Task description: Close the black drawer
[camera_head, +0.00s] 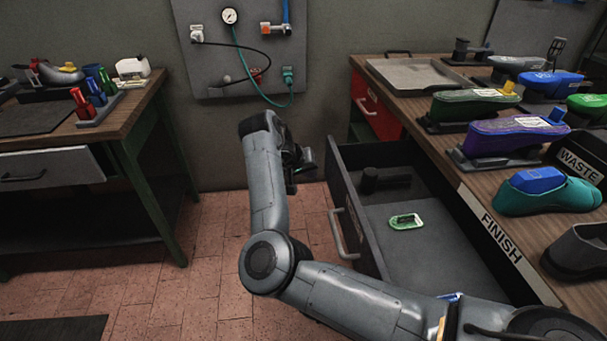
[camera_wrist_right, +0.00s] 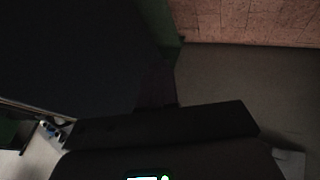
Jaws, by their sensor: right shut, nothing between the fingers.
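The black drawer (camera_head: 347,200) stands open under the right bench in the head view, pulled out to the left, with a grey bar handle (camera_head: 342,236) on its front. A dark hammer-like tool (camera_head: 372,181) and a green-rimmed item (camera_head: 406,221) lie inside it. My right gripper (camera_head: 304,166) is shut and empty at the far left corner of the drawer, by its front panel. I cannot tell whether it touches the drawer. In the right wrist view most is dark, with the gripper body low in the picture. My left gripper is not in view.
The right bench (camera_head: 450,175) carries several shoe forms and a grey tray (camera_head: 414,74). A red drawer (camera_head: 377,108) sits shut farther back. A left bench (camera_head: 130,105) and a wall panel (camera_head: 240,50) stand beyond. The tiled floor (camera_head: 190,270) between the benches is mostly clear.

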